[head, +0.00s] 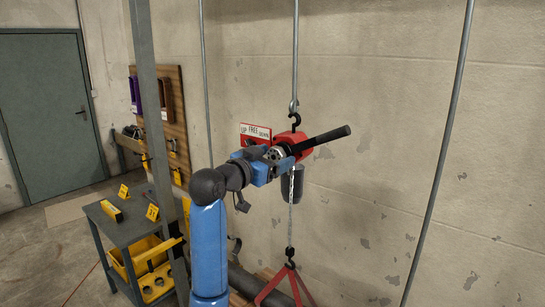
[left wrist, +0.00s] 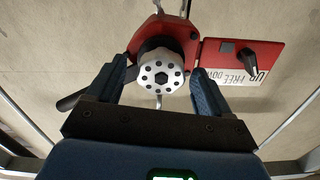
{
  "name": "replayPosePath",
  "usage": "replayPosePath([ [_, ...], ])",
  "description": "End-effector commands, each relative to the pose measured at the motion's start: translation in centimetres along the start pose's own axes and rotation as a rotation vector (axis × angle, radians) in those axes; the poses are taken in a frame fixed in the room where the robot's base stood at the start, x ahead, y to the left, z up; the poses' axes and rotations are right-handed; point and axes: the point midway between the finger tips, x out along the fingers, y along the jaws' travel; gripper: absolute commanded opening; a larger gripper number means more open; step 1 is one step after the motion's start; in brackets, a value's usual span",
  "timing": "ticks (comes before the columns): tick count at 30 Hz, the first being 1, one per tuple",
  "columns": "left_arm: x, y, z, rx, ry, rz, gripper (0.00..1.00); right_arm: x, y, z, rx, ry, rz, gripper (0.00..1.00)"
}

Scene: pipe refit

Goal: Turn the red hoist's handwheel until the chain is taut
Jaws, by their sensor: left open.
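The red hoist (head: 302,145) hangs from a hook before the wall, its black lever (head: 330,136) pointing right and up. Its silver, round handwheel (left wrist: 161,76) faces the left wrist camera. My left gripper (head: 282,162) is at the hoist. In the left wrist view its open fingers (left wrist: 160,88) stand on either side of the handwheel, with a gap visible on each side. The chain (head: 290,222) runs down from the hoist to a hook above a red sling (head: 288,274). It looks nearly straight; I cannot tell its tension. My right gripper is not in view.
A selector plate marked UP, FREE, DOWN (left wrist: 238,78) with a black knob (left wrist: 246,57) sits beside the hoist. A dark chain bag (head: 293,186) hangs below. A grey table (head: 112,232) with yellow markers stands left. Vertical pipes (head: 441,165) flank the hoist.

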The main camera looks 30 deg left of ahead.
Motion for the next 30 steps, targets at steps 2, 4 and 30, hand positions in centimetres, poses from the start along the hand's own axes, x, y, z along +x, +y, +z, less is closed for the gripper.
replayPosePath([
  [2,0.0,0.0,0.0,0.000,0.000,0.000,0.80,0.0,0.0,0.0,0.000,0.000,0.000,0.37],
  [4,0.0,0.0,0.0,0.000,0.000,0.000,0.76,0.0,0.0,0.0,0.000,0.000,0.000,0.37],
  [30,-0.1,0.0,0.2,0.151,0.002,-0.002,0.24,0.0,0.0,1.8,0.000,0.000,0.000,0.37],
])
